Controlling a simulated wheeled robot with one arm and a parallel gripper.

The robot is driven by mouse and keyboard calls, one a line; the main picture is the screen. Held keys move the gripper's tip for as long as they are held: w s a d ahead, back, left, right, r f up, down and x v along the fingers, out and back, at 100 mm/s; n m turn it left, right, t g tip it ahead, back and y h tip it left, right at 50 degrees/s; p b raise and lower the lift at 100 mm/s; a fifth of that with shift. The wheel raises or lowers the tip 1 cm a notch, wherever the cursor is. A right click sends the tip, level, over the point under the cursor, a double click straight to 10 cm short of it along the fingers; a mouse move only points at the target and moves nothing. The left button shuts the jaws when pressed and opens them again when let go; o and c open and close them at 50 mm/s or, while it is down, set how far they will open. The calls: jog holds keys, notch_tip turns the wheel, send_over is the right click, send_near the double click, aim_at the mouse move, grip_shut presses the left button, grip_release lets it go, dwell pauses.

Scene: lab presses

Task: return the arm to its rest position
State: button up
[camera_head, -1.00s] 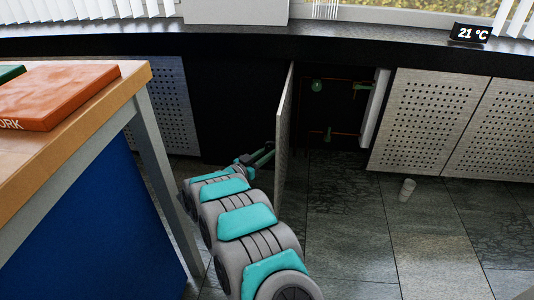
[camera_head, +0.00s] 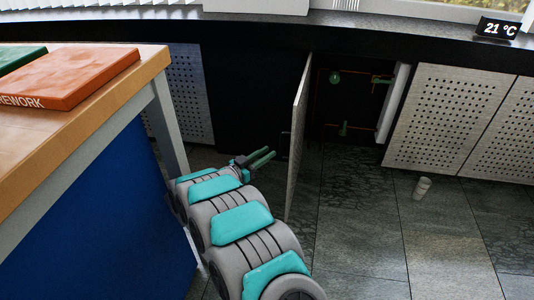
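My arm reaches forward from the bottom of the picture, grey with teal pads. My gripper (camera_head: 271,153) is at its far end, low above the floor and just left of the open cabinet door. Its two green fingers lie side by side with a small gap, and nothing shows between them. The door (camera_head: 297,145) stands swung out toward me, seen nearly edge-on, with a dark handle (camera_head: 285,142) on its left face. The gripper appears apart from the handle.
The open cabinet (camera_head: 350,100) holds red pipes and green valves. A workbench (camera_head: 158,62) with an orange REWORK box (camera_head: 75,78) stands close on the left, its leg beside my arm. A small pale cylinder (camera_head: 422,188) stands on the floor at right. Floor right of the door is otherwise clear.

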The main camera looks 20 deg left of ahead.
jog(key=w+a+r+n+g+y, duration=0.2)
jog(key=w+a+r+n+y, duration=0.1)
jog(key=w+r+y, duration=0.55)
jog(key=s+d+r+n+g+y, duration=0.35)
jog(key=s+d+r+y, duration=0.2)
jog(key=s+r, duration=0.3)
jog(key=s+d+f+g+h, duration=0.1)
jog(key=s+d+g, duration=0.3)
jog(key=s+d, duration=0.8)
jog(key=s+d+f+g+h, duration=0.2)
jog(key=s+d+g+h, duration=0.1)
jog(key=s+d, duration=0.9)
jog(key=s+d+f+m+g+h, duration=0.1)
jog(key=s+d+g, duration=0.4)
jog(key=s+d, duration=0.7)
jog(key=s+f, duration=0.1)
jog(key=s, duration=0.6)
jog(key=shift+s+h+p, duration=0.35)
jog(key=shift+s+h, duration=0.05)
jog(key=shift+d, duration=0.15)
